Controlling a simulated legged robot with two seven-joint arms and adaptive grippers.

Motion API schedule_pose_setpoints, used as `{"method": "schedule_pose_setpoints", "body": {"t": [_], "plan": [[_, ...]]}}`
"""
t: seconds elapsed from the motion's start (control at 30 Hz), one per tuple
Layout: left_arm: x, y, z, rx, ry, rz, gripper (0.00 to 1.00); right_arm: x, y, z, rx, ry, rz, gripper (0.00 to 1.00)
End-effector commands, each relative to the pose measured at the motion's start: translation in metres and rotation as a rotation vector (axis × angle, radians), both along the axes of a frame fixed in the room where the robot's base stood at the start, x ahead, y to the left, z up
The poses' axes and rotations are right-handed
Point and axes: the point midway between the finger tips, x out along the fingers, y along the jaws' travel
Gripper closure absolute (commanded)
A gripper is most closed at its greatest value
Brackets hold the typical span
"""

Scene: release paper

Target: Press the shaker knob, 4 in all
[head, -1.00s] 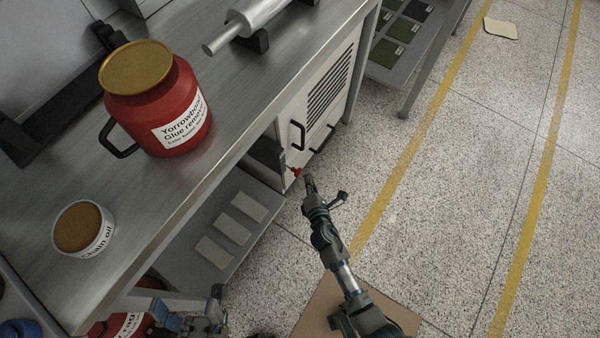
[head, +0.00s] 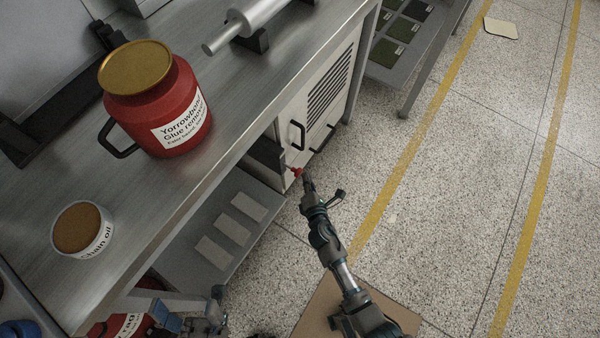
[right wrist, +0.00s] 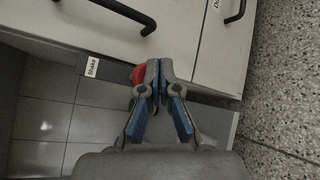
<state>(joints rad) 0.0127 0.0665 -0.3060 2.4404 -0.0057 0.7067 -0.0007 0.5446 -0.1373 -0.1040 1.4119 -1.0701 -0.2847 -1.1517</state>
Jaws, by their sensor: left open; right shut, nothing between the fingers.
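The red shaker knob (head: 296,171) sticks out low on the front of the pale cabinet under the workbench. In the right wrist view the knob (right wrist: 137,73) is partly hidden behind my fingers, next to a label reading "Shake" (right wrist: 92,67). My right gripper (head: 306,178) is shut and empty, with its tips right beside the knob. In the right wrist view the closed fingertips (right wrist: 154,68) overlap the knob's right side; I cannot tell whether they touch it. My left gripper (head: 205,318) is open at the bottom edge, partly cut off and far from the knob.
The cabinet (head: 318,105) has black handles near the knob. On the workbench (head: 165,195) stand a red glue-remover can (head: 165,90) and a chain-oil tin (head: 82,230). A low grey shelf (head: 190,270) lies below. The floor to the right is open.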

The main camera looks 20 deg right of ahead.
Motion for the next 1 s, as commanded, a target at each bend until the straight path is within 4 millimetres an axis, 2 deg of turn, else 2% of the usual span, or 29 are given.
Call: {"method": "schedule_pose_setpoints", "body": {"t": [1.0], "plan": [[-0.0015, 0.0, -0.0052, 0.001, 0.006, 0.0, 0.21, 0.0086, 0.0071, -0.0001, 0.0, 0.0, 0.001, 1.0]]}}
